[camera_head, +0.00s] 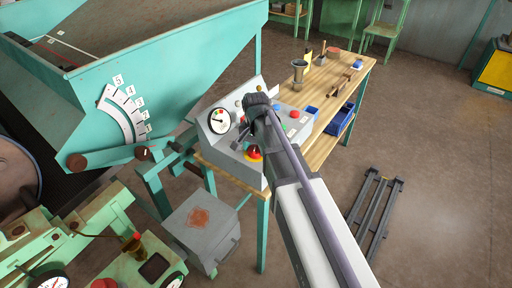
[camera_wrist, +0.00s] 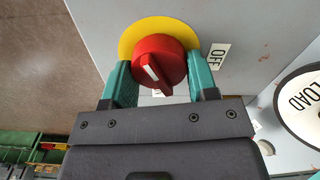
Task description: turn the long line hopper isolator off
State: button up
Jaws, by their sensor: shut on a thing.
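The isolator is a red rotary knob (camera_wrist: 152,62) with a white mark, on a yellow disc (camera_wrist: 130,38) on a grey panel. In the wrist view, an OFF label (camera_wrist: 218,56) is to its right, and another label below it is mostly hidden. The white mark slants from upper left to lower right, not at the OFF label. My gripper (camera_wrist: 160,68) has its teal fingers on both sides of the knob, shut on it. In the head view, the knob (camera_head: 253,151) shows at the console's front, beside my gripper (camera_head: 245,136), whose fingers are largely hidden.
A LOAD gauge (camera_wrist: 306,103) is close by, also visible in the head view (camera_head: 219,121). A red button (camera_head: 294,114) and other controls share the console. A teal hopper (camera_head: 180,60) stands left; a wooden bench (camera_head: 345,85) with small items stands behind. The floor at right is mostly open.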

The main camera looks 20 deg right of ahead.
aim_at(254, 146)
jog(key=n, duration=0.5)
jog(key=shift+a+n, duration=0.1)
jog(key=shift+n, duration=0.2)
jog(key=n, duration=0.5)
jog(key=shift+a+n, duration=0.1)
jog(key=shift+n, duration=0.2)
jog(key=o, duration=0.9)
notch_tip(254, 146, up, 11)
jog(key=p, duration=1)
jog(key=shift+p, duration=0.4)
jog(key=shift+f, duration=0.1)
